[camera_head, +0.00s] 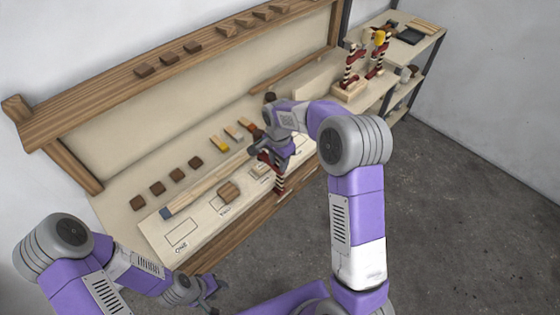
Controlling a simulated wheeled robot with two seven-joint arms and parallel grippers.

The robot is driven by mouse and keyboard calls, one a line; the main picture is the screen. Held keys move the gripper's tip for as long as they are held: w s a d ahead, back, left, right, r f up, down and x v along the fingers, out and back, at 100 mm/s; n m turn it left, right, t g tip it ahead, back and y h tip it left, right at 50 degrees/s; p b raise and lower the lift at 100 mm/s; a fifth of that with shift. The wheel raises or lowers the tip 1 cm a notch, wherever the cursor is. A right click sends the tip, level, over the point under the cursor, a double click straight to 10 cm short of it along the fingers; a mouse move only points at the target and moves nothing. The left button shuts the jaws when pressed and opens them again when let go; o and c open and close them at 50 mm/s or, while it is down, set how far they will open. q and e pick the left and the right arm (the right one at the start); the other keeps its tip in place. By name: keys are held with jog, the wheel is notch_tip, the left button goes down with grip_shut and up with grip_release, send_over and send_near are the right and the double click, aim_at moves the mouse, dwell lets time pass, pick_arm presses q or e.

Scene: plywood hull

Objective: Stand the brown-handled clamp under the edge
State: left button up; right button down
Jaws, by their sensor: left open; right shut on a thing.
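A clamp (278,182) with red ends and a dark-and-cream striped bar hangs upright at the front edge of the bench (228,262). My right gripper (268,155) is shut on it near its upper part. The gripper and wrist hide much of the clamp's top, so its handle colour is hard to tell. I cannot tell whether the clamp touches the edge. My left gripper (208,289) is open and empty, low in front of the bench and away from the clamp.
Two similar clamps, one dark-topped (351,66) and one yellow-handled (378,52), stand on a block at the back right. A long wooden strip (205,188), small brown blocks (166,188) and a marked board (182,233) lie on the bench. A shelf (425,42) stands beyond.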

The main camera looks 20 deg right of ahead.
dwell(0.3)
jog(key=c, duration=0.7)
grip_release()
jog(key=shift+o, duration=0.2)
notch_tip(320, 180, up, 8)
jog(key=shift+f, duration=0.15)
